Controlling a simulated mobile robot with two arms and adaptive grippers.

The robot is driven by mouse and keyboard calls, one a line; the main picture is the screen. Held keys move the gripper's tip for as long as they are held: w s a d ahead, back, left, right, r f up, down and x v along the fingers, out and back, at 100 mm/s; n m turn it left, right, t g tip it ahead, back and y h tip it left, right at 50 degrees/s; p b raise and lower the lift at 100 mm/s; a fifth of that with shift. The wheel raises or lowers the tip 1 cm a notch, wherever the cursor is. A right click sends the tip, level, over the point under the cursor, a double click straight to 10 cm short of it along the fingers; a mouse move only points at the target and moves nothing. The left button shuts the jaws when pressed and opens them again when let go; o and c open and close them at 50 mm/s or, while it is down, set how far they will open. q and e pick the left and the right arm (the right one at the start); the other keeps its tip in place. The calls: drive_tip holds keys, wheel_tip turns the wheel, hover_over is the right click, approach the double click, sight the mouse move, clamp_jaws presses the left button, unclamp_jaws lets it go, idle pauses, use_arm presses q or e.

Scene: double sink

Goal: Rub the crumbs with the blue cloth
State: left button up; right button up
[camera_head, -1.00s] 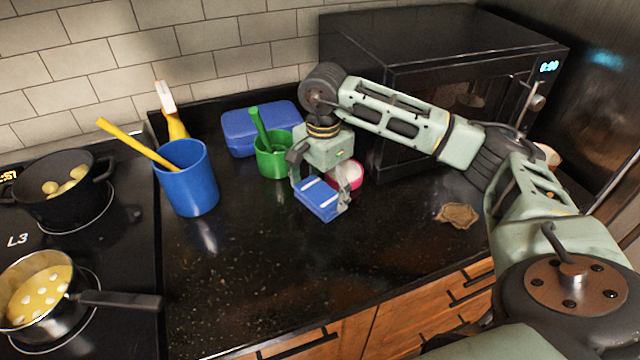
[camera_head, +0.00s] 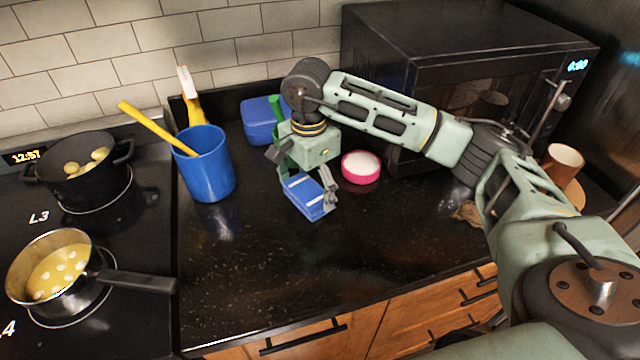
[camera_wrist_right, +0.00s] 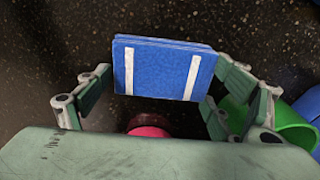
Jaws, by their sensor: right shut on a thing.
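The blue cloth (camera_head: 308,196) is a folded block with two white stripes. My right gripper (camera_head: 305,188) is shut on it, over the middle of the counter; the cloth also shows between the fingers in the right wrist view (camera_wrist_right: 163,70). I cannot tell whether the cloth touches the counter. Fine pale specks (camera_head: 245,270) dot the dark counter at the front left. I cannot tell which are crumbs and which belong to the stone. My left gripper is not in view.
A blue cup (camera_head: 208,165) with utensils stands left of the gripper. A pink-rimmed bowl (camera_head: 361,168) is just right of it. A green cup (camera_wrist_right: 285,135) and a blue box (camera_head: 262,120) are behind. A saucepan (camera_head: 55,270) sits on the stove; the front counter is open.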

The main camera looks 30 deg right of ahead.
sight(339, 193)
drive_tip(key=shift+w+a, duration=0.2)
drive_tip(key=shift+a, duration=0.75)
drive_tip(key=shift+w+a, duration=0.2)
drive_tip(key=shift+a, duration=0.7)
drive_tip(key=shift+w+a, duration=0.2)
drive_tip(key=shift+a, duration=0.75)
drive_tip(key=shift+b, duration=0.45)
drive_tip(key=shift+s+d+f+b, duration=0.1)
drive_tip(key=shift+s+d+b, duration=0.15)
drive_tip(key=shift+d, duration=0.6)
drive_tip(key=shift+s+d+r+b, duration=0.1)
drive_tip(key=shift+d+b, duration=0.1)
drive_tip(key=shift+d, duration=0.6)
drive_tip(key=shift+s+d+f+b, duration=0.1)
drive_tip(key=shift+s+d+b, duration=0.15)
drive_tip(key=shift+d, duration=0.6)
drive_tip(key=shift+s+d+b, duration=0.15)
drive_tip(key=shift+s+d, duration=0.05)
drive_tip(key=shift+d, duration=0.6)
drive_tip(key=shift+s+d+b, duration=0.15)
drive_tip(key=shift+d, duration=0.6)
drive_tip(key=shift+d, duration=0.1)
drive_tip(key=shift+s+d+b, duration=0.25)
drive_tip(key=shift+d+b, duration=0.05)
drive_tip(key=shift+d, duration=0.6)
drive_tip(key=shift+s+d+b, duration=0.25)
drive_tip(key=shift+d, duration=0.6)
